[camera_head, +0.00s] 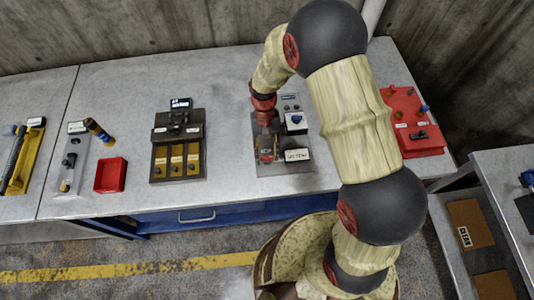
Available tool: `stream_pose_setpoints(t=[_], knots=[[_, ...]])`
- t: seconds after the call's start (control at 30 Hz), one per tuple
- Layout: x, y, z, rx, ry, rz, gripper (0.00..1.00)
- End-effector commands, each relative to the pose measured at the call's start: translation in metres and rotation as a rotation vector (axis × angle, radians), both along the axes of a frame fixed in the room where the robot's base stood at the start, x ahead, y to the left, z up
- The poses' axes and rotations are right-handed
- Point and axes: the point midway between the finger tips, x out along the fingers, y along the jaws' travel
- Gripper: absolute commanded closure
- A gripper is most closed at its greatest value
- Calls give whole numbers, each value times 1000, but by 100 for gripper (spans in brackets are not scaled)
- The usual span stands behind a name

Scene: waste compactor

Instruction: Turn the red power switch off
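A grey panel (272,171) lies on the bench in the middle of the view. It carries a blue-and-white block (296,121) and a white label plate (297,155). My gripper (266,140) points down over the left part of this panel. A small dark and reddish part (266,155) shows just below the gripper. It may be the red power switch, but it is too small and too covered to be sure of its position. I cannot tell whether my gripper touches it, or whether the fingers are open or shut.
A yellow-and-black module (178,150) and a small red tray (111,174) are left of the panel. A red board (409,118) with knobs lies to the right, behind my arm. A wall (150,35) stands behind the bench. The bench between tray and module is bare.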

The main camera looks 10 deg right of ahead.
Motion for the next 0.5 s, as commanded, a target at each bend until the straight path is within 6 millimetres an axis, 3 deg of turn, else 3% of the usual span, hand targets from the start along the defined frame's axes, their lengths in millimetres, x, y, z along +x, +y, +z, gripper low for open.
stream_pose_setpoints(t=[0.3,0.5], knots=[[0,0,0,0,0,1,44],[0,0,0,0,0,1,44]])
